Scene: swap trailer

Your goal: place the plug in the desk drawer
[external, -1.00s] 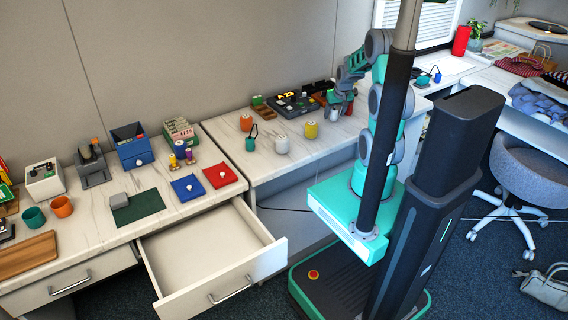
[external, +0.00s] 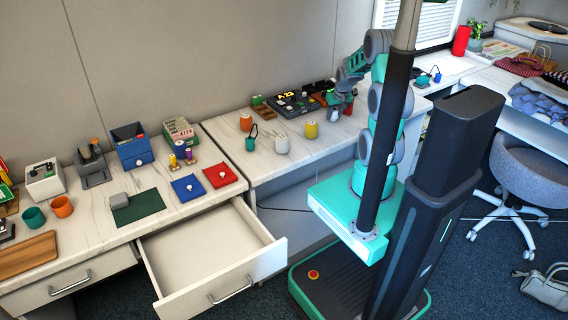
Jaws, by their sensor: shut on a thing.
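The desk drawer (external: 266,260) is pulled wide open below the left-hand desk. It looks empty, with a pale interior and a metal bar handle on its front. My gripper (external: 335,107) is over the back right part of the middle desk, far to the right of the drawer. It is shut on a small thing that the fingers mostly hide. I cannot make out whether that thing is the plug, and I see no other clear plug. My arm and column stand to the right of the open drawer.

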